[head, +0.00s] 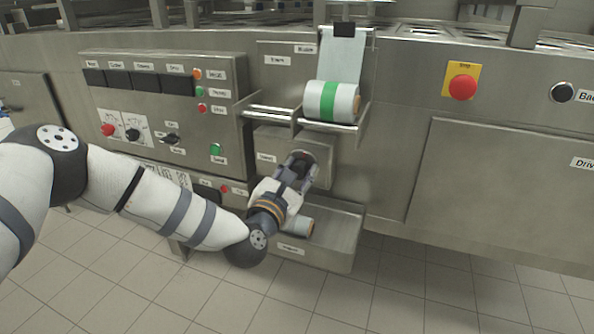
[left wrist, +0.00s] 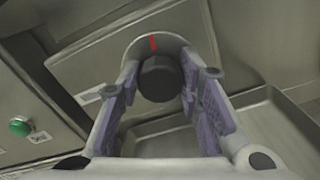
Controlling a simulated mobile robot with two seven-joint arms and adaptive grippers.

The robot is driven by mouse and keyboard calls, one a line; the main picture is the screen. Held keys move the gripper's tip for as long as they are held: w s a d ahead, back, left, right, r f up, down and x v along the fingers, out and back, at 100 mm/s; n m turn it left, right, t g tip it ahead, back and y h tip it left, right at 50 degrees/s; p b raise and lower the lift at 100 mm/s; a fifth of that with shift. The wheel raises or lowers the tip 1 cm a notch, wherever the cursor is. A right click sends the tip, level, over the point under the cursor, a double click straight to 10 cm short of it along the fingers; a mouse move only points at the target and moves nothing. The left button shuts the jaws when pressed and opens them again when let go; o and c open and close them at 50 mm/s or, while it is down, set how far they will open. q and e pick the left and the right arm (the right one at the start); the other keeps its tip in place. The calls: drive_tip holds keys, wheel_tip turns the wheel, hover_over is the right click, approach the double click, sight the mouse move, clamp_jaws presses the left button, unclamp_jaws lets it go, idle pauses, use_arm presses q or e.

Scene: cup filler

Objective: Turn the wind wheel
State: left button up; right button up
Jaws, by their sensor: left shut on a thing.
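The wind wheel shows in the left wrist view as a dark round knob (left wrist: 158,78) on a round metal plate with a red mark at its top. In the head view the wheel (head: 303,156) sits on a metal box below the film roll and is partly hidden by my gripper. My left gripper (head: 300,165) reaches it from the lower left. Its two fingers (left wrist: 160,95) stand on either side of the knob and are shut on it. My right gripper is not in view.
A film roll with a green band (head: 330,100) rests on a bracket above the wheel. The button panel (head: 165,110) is at left, a red stop button (head: 462,87) at right.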

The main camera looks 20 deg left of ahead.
use_arm(q)
drive_tip(key=m+p, duration=0.1)
drive_tip(key=m, duration=0.4)
drive_tip(key=shift+m, duration=0.3)
drive_tip(key=m+p, duration=0.2)
drive_tip(key=m, duration=0.3)
drive_tip(key=shift+d, duration=0.1)
drive_tip(key=m+p, duration=0.1)
drive_tip(key=m, duration=0.3)
drive_tip(key=shift+f+m+p, duration=0.15)
drive_tip(key=shift+m+p, duration=0.15)
drive_tip(key=shift+m, duration=0.1)
drive_tip(key=m+p, duration=0.1)
drive_tip(key=m, duration=0.7)
drive_tip(key=m+p, duration=0.2)
drive_tip(key=m, duration=0.6)
drive_tip(key=m+p, duration=0.1)
drive_tip(key=m, duration=0.7)
drive_tip(key=shift+a+f+m+p, duration=0.15)
drive_tip(key=shift+a+m+p, duration=0.15)
drive_tip(key=shift+a+m, duration=0.1)
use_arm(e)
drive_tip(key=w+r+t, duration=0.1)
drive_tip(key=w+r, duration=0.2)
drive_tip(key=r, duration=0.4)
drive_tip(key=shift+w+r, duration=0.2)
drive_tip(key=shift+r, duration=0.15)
use_arm(q)
drive_tip(key=shift+m, duration=0.3)
